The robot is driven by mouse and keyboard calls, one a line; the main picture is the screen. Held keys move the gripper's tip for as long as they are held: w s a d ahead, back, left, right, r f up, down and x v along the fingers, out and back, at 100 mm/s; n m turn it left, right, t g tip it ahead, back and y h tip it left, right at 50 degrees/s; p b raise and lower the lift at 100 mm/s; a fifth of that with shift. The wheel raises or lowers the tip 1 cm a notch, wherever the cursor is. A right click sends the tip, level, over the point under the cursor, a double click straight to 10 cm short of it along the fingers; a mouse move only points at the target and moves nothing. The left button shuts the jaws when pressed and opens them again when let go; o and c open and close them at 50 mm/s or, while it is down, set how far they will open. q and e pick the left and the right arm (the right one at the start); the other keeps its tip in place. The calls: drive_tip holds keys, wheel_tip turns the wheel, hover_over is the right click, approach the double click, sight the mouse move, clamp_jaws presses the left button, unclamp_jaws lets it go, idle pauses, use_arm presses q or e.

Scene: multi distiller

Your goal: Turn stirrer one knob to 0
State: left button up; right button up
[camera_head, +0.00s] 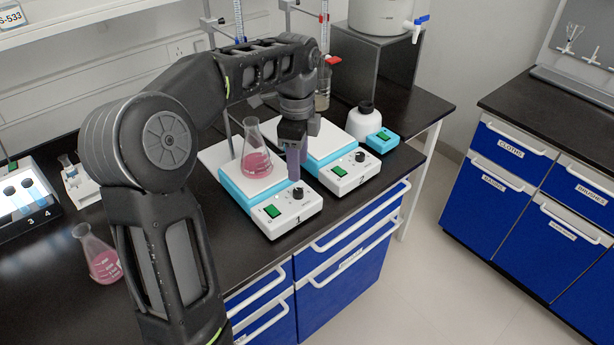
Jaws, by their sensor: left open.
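Stirrer one (230,187), a white and light-blue plate stirrer, stands on the black bench in the middle of the view. Its white front panel carries a green switch and a dark round knob (298,193). A conical flask with pink liquid (257,163) stands on its plate. My left gripper (294,176) points down just above and behind the knob, with its fingertips close to the panel. It is open, though the gap is hard to see from here. Whether a finger touches the knob cannot be told. My right gripper is out of view.
A second, similar stirrer (340,172) stands close on the right, with its own knob. Another pink flask (98,256) stands on the bench at left, near my arm. Stands with burettes rise behind. Blue drawers (350,262) are below the bench edge.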

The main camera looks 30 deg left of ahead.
sight(298, 191)
use_arm(q)
drive_tip(key=shift+s, duration=0.15)
wheel_tip(298, 191, down, 8)
drive_tip(key=shift+r, duration=0.1)
idle(0.5)
drive_tip(key=shift+c, duration=0.6)
clamp_jaws()
